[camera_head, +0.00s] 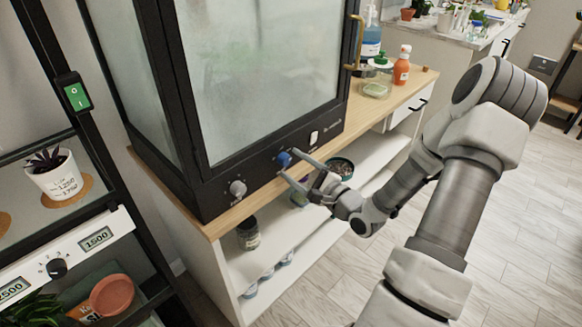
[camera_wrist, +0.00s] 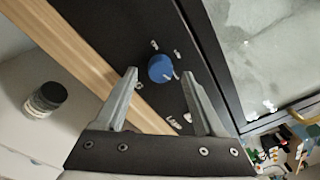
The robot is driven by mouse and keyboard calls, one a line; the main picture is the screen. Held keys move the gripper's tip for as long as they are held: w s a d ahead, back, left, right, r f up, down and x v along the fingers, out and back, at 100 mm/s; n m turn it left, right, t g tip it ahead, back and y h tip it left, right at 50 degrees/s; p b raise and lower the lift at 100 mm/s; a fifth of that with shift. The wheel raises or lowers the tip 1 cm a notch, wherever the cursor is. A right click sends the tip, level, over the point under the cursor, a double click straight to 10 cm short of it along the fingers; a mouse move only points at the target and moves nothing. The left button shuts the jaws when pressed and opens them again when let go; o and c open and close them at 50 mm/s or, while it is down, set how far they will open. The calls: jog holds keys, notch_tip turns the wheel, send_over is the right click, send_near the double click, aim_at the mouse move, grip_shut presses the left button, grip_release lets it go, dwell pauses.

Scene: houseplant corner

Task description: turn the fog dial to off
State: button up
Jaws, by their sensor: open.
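A blue round dial (camera_head: 284,158) sits on the black front panel of a glass cabinet (camera_head: 250,165). In the wrist view the blue dial (camera_wrist: 161,66) shows a light pointer line toward its lower right, with small white marks around it. A grey dial (camera_head: 238,188) is on the same panel to the left. The lettering is too small to read, so I cannot tell which dial is labelled fog. My gripper (camera_head: 288,163) is open in front of the blue dial, its fingertips on either side. It also shows in the wrist view (camera_wrist: 160,76); contact is not clear.
A white rocker switch (camera_head: 313,137) is right of the blue dial. The cabinet's glass is misted. It stands on a wooden-topped bench (camera_head: 225,222) with a jar (camera_head: 248,233) and bowl (camera_head: 341,168) on shelves below. A black rack with a potted plant (camera_head: 55,175) stands left.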

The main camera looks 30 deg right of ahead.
jog(key=shift+x, duration=0.8)
grip_shut()
